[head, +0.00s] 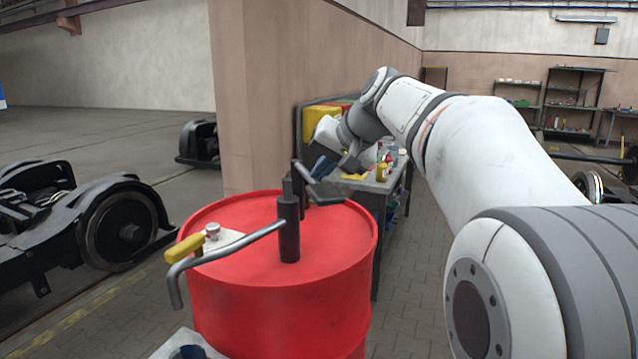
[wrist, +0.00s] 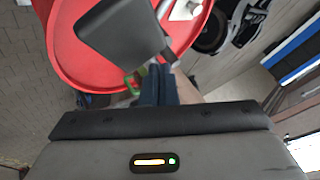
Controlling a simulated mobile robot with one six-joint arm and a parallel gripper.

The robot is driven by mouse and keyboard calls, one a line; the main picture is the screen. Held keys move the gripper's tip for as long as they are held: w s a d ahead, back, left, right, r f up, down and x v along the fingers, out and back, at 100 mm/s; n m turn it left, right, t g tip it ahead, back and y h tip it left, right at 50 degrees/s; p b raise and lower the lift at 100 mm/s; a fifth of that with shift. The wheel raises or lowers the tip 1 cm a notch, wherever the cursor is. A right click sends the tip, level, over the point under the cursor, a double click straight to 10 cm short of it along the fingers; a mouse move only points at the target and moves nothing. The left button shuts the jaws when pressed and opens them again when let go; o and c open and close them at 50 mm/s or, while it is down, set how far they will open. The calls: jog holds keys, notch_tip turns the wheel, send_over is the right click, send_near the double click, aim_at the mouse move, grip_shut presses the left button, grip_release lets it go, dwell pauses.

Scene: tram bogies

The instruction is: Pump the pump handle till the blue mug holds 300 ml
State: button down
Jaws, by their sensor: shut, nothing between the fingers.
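A dark hand pump (head: 289,228) stands upright on the red drum (head: 283,315). Its pump handle ends in a flat dark grey paddle (head: 325,193), right of the pump column; the paddle shows large in the wrist view (wrist: 118,32). A bent grey spout (head: 225,254) reaches left over the drum rim. Below it, what seems to be the blue mug (head: 190,353) is cut off by the bottom edge; its contents are hidden. My gripper (head: 322,168) is shut and empty, near and beyond the paddle. Its dark blue fingers also show in the wrist view (wrist: 158,84). I cannot tell whether they touch the paddle.
A yellow-handled item (head: 184,248) and a silver cap (head: 212,230) are on the drum top. A cluttered workbench (head: 372,186) stands behind, beside a wall corner (head: 260,100). Black bogies (head: 85,220) stand at left. Paved floor right of the drum is clear.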

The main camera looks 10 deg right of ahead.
aim_at(329, 187)
jog(key=shift+f+b, duration=2.15)
jog(key=shift+f, duration=0.45)
dwell(1.6)
jog(key=shift+r, duration=0.15)
dwell(0.3)
jog(key=shift+r+p, duration=2.8)
jog(key=shift+r, duration=0.4)
jog(key=shift+r, duration=0.1)
jog(key=shift+w+r+p, duration=0.1)
jog(key=shift+r+p, duration=1.95)
jog(key=shift+r, duration=0.35)
